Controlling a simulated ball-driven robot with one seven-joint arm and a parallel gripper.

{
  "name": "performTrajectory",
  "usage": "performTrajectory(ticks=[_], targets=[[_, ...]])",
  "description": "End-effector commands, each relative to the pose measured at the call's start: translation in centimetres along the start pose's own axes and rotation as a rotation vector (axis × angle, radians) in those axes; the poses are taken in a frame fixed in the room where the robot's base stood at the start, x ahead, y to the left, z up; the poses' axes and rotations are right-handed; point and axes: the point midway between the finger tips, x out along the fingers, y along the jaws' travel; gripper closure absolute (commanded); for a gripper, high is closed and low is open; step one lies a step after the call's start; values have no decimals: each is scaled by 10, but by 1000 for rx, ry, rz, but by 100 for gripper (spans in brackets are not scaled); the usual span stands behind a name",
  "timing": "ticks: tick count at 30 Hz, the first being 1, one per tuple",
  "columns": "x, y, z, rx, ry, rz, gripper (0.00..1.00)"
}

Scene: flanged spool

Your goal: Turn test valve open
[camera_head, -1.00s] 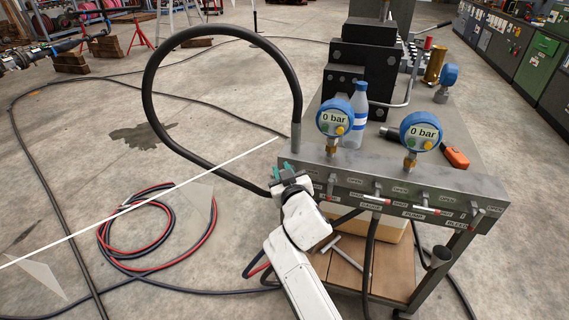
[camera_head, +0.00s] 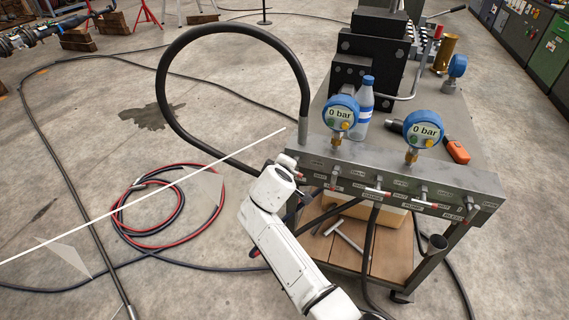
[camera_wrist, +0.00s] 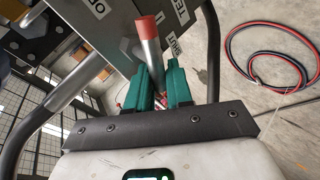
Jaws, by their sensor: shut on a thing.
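The test valve handle (camera_wrist: 149,45) is a grey metal lever with a red end, at the left end of the grey manifold (camera_head: 400,180). My gripper (camera_wrist: 164,85) has its two teal fingers on either side of this lever in the wrist view, shut on it, with the red end sticking out beyond them. A partly cut-off "TEST" label (camera_wrist: 181,12) and a "SHUT" label (camera_wrist: 174,46) are on the plate beside it. In the head view my white wrist hides the fingers and most of the lever. The exact lever angle cannot be told.
Two blue gauges (camera_head: 341,112) (camera_head: 423,129) reading 0 bar stand above the manifold. More valve levers (camera_head: 377,192) sit to the right. A black hose (camera_head: 165,75) arches from the manifold's left end. A red and black hose coil (camera_head: 130,205) lies on the floor at left.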

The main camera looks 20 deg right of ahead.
Motion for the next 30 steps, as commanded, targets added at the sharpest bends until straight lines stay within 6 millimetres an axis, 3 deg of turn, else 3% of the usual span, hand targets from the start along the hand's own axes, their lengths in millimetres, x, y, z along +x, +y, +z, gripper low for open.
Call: performTrajectory(ticks=[13, 30], targets=[[5, -8, 1, -250, -166, -1, 100], [6, -10, 2, -315, -208, -1, 100]])
